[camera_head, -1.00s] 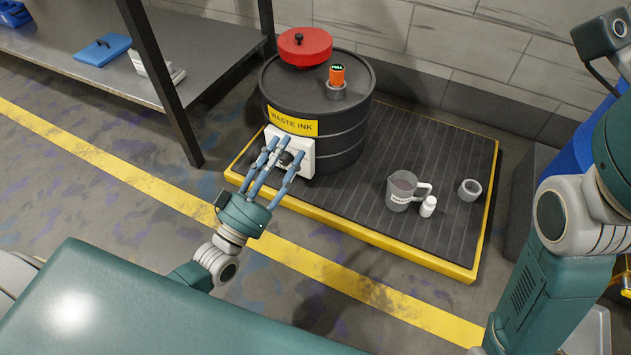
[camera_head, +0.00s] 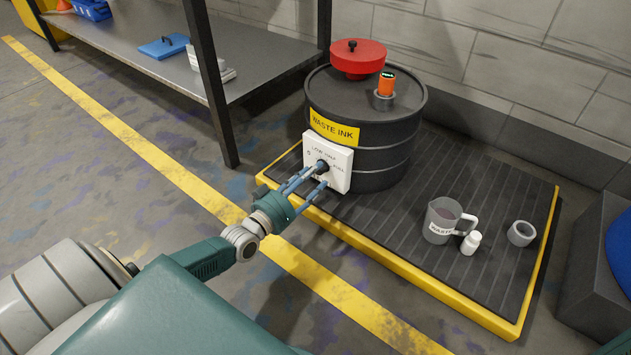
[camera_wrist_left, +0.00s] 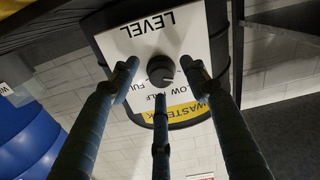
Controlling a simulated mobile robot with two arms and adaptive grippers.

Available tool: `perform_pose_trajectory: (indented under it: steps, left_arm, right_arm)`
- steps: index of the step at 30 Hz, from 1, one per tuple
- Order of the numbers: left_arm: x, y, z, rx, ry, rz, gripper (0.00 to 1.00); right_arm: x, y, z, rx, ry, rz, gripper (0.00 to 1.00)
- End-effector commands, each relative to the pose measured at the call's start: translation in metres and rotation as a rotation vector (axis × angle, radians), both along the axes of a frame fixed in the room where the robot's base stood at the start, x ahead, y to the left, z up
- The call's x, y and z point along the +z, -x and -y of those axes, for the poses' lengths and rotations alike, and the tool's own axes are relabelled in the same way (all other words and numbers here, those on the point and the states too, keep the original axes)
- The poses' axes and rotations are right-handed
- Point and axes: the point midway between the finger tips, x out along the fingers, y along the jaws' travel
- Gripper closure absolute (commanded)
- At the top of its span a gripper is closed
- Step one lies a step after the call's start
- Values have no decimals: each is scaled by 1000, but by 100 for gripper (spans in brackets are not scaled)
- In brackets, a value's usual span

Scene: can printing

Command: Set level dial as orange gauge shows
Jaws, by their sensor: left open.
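The level dial is a black knob (camera_head: 322,167) on a white panel (camera_head: 342,158) on the drum's front. The panel reads LOW, HALF and FULL; LEVEL shows upside down in the left wrist view. There the knob (camera_wrist_left: 160,68) sits between my spread fingers; I cannot tell which label it points to. My left gripper (camera_head: 315,176) is open at the panel, its blue fingertips around the knob; contact is not clear. The orange gauge (camera_head: 386,87) stands on the drum lid, and its dark top reads FULL in green. My right gripper is out of view.
The black WASTE INK drum (camera_head: 392,135) has a red cap (camera_head: 357,57) and stands on a yellow-edged pallet (camera_head: 420,284). A measuring jug (camera_head: 440,222), a white bottle (camera_head: 470,243) and a grey ring (camera_head: 521,233) stand to its right. A metal shelf (camera_head: 125,50) is at left.

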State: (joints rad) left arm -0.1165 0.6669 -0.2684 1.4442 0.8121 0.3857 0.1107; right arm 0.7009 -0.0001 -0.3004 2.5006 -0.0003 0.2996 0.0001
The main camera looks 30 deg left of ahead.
Motion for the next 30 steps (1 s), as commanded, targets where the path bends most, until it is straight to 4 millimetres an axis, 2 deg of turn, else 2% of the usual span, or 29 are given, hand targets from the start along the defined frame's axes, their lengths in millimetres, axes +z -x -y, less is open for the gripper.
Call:
perform_pose_trajectory:
  steps: [1,4,13,14,20,21,30]
  left_arm:
    - [-3,-6,1,0,0,1,54]
    - [-1,-12,1,-1,0,1,54]
    - [0,-15,2,0,0,-1,54]
    - [0,-15,2,0,0,-1,56]
    - [0,-14,1,-1,0,-2,96]
    - [-1,-14,1,-1,0,-2,98]
    - [-2,-14,1,-1,-23,-4,99]
  right_arm:
    - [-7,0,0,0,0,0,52]
    - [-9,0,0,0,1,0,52]
    - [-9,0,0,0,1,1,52]
    - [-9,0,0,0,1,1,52]
    - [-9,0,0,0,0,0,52]
    - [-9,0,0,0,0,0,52]
    - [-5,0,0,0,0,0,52]
